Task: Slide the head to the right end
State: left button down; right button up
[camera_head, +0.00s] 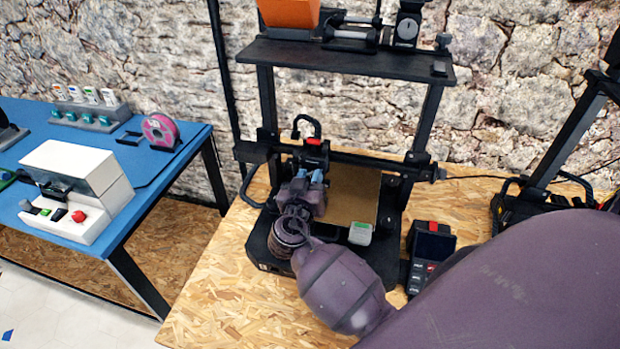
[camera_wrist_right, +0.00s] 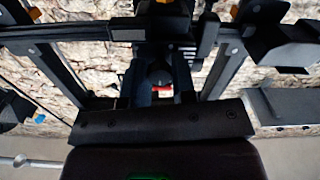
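The print head (camera_head: 314,154), dark with a red part on top, sits on the printer's crossbar, left of its middle. A black cable loops above it. My right gripper (camera_head: 309,177) points at the head from the front, its two bluish fingertips a little apart. It hides the head's lower part. In the right wrist view, a red part (camera_wrist_right: 162,88) shows in the gap between the dark fingers; I cannot tell whether they touch the head. The right part of the crossbar (camera_head: 372,158) is bare. My left gripper is not in view.
The tan print bed (camera_head: 352,196) lies below the crossbar. A small white-and-green item (camera_head: 360,233) is at its front edge. A control box with a screen (camera_head: 431,250) stands front right. A top shelf (camera_head: 345,58) holds several items. Another printer (camera_head: 540,200) stands right.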

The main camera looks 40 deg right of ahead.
grip_shut()
jog(key=s+d+b, duration=0.1)
jog(key=s+d, duration=0.4)
jog(key=s, duration=0.1)
jog(key=shift+s+d, duration=0.15)
jog(key=shift+d, duration=0.05)
jog(key=o, duration=0.6)
grip_release()
